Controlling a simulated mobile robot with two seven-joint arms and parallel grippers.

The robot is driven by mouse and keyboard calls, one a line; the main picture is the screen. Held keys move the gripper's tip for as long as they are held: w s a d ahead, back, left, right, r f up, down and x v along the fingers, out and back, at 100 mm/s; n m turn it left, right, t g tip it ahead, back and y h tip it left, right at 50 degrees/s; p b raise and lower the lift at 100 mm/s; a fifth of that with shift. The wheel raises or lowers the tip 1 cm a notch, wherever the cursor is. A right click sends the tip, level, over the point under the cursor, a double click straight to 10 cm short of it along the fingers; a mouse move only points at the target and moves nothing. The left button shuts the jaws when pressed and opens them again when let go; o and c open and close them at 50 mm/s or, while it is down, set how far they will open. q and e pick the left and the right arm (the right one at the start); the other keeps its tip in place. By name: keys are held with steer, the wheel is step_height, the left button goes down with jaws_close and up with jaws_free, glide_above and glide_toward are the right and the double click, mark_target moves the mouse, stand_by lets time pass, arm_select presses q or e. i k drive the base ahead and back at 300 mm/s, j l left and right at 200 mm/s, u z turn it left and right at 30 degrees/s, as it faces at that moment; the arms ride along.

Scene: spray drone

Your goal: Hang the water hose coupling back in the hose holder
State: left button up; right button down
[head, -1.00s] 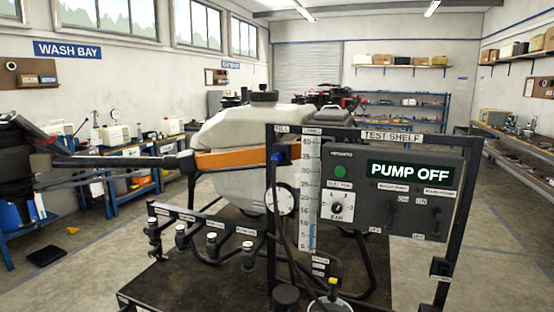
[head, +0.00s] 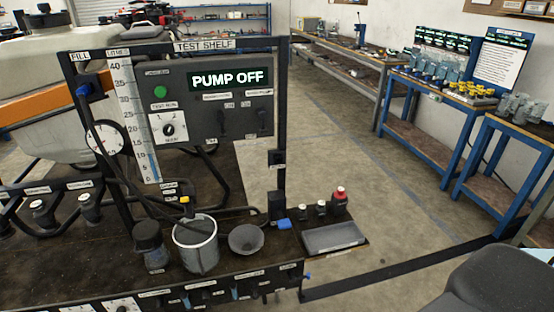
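A blue fitting (head: 83,90) sits on the left post of the test shelf frame, just under the FILL label. A dark hose runs near it down toward the bench; I cannot tell for sure whether this fitting is the water hose coupling. Neither gripper shows; a dark rounded shape at the lower right may be part of my arm.
A control panel (head: 205,105) reads PUMP OFF. A grey measuring cup (head: 195,243), a dark jar (head: 151,247) and a funnel (head: 246,239) stand on the bench (head: 80,250). A tray (head: 332,237) is at its right end. Open floor (head: 340,170) lies beyond; blue workbenches (head: 430,110) stand right.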

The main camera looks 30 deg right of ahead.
mark_target(85, 90)
steer(key=z, duration=0.45)
steer(key=j+z, duration=0.15)
steer(key=z, duration=0.35)
steer(key=i+j+z, duration=0.1)
steer(key=z, duration=0.35)
steer(key=j+z, duration=0.35)
steer(key=k+j+z, duration=0.1)
steer(key=j+z, duration=0.3)
steer(key=k+j+z, duration=0.1)
steer(key=j, duration=0.25)
steer(key=j+z, duration=0.1)
steer(key=j, duration=0.2)
steer(key=k+j+z, duration=0.1)
steer(key=j, duration=0.2)
steer(key=k+j, duration=0.1)
steer(key=j, duration=0.2)
steer(key=k+j, duration=0.15)
steer(key=j, duration=0.15)
steer(key=k+j, duration=0.1)
steer(key=j, duration=0.2)
steer(key=j+z, duration=0.05)
